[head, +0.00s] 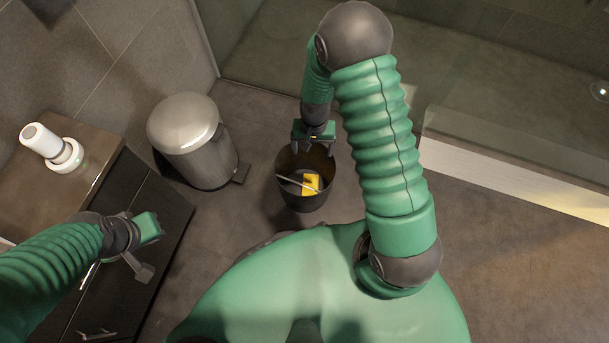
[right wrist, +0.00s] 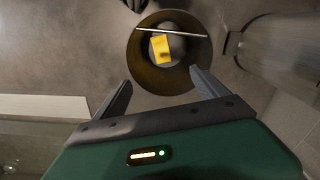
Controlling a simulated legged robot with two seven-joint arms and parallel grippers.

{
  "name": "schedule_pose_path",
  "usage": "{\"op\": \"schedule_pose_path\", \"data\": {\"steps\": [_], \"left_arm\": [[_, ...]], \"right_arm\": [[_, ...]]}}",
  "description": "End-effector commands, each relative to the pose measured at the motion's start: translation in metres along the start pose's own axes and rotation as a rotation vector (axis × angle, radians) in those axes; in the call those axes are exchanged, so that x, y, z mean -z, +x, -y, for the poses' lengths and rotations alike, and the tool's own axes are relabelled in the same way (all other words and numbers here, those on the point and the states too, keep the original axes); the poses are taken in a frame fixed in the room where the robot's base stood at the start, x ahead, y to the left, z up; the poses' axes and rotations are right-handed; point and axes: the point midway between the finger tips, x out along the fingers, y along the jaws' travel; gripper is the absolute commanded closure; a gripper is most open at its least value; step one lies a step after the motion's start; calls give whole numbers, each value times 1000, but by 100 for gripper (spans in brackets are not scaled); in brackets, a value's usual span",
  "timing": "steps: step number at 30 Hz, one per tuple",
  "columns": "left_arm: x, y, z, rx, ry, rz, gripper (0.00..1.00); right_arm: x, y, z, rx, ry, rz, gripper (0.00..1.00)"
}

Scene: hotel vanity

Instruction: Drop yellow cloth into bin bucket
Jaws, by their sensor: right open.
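The yellow cloth (head: 311,184) lies inside the dark bin bucket (head: 292,201), which stands on the floor. The cloth also shows in the right wrist view (right wrist: 161,49), inside the bucket (right wrist: 146,74) and apart from my fingers. My right gripper (head: 313,148) is at the bucket's far rim in the head view; in the right wrist view its two fingers (right wrist: 160,88) are spread with nothing between them. My left gripper (head: 146,250) is over the cabinet front at the left, and its jaws are not clear.
A metal pedal bin (head: 187,135) stands left of the bucket. A thin pale bar (head: 298,184) crosses the bucket's opening. A white dispenser (head: 43,141) is on the cabinet (head: 92,143). A pale ledge (head: 515,178) runs along the right; floor is clear between it and the bucket.

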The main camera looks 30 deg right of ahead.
Motion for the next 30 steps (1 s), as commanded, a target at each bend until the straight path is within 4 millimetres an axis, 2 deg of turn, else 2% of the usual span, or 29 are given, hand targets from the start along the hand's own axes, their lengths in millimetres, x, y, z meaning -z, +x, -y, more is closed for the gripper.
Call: {"op": "schedule_pose_path", "data": {"steps": [1, 6, 23, 26, 30], "left_arm": [[3, -14, 0, 0, 0, 0, 100], [6, -24, 0, 0, 0, 0, 100], [6, -25, 0, 0, 0, 1, 100], [6, -25, 0, 0, 0, 1, 100], [6, -25, 0, 0, 0, 0, 100]], "right_arm": [[0, -20, 0, 0, 0, -1, 17], [0, -45, 0, 0, -1, 0, 17], [-1, -52, 1, 2, -8, -2, 17], [-8, -74, 7, 17, -69, -27, 17], [-35, -126, 16, 46, -244, -92, 17]]}}
